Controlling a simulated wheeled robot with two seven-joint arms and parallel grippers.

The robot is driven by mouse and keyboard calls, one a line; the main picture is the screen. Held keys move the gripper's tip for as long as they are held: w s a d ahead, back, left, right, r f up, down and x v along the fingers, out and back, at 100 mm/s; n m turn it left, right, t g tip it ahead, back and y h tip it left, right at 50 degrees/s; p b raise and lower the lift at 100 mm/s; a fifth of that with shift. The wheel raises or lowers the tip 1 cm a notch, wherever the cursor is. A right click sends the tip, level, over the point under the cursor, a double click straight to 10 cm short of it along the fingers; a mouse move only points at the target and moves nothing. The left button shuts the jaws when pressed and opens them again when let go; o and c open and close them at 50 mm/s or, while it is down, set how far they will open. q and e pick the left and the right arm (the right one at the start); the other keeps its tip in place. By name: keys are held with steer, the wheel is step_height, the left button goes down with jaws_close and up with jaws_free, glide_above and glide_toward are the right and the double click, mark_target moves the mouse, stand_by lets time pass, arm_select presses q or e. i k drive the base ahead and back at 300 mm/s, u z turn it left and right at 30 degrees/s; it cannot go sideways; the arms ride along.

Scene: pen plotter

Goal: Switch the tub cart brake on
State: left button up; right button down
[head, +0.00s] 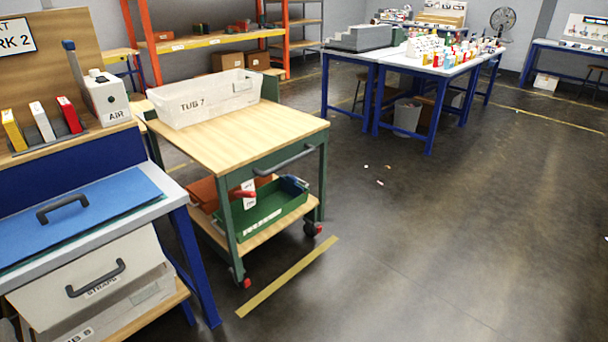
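The tub cart (262,125) stands left of centre, with a wooden top, green legs and a grey push handle (285,160) on its near side. A clear tub marked TUB 7 (205,100) sits on its top. A red lever-like part (243,194) with a white tag (249,186) shows at the near leg; I cannot tell whether it is the brake. Casters with red parts show at the near leg (244,280) and the right leg (318,229); their brake state is too small to tell. Neither of my grippers is in view.
A green bin (262,213) and an orange bin (203,193) sit on the cart's lower shelf. A blue-framed bench (172,204) stands close on the left. A yellow floor strip (288,277) lies before the cart. The floor to the right is mostly clear, with small scraps.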

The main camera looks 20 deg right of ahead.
mark_target(251, 195)
steer(key=z, duration=0.2)
steer(key=i, duration=0.95)
steer(key=u, duration=0.75)
steer(key=i, duration=0.45)
steer(key=u, duration=0.35)
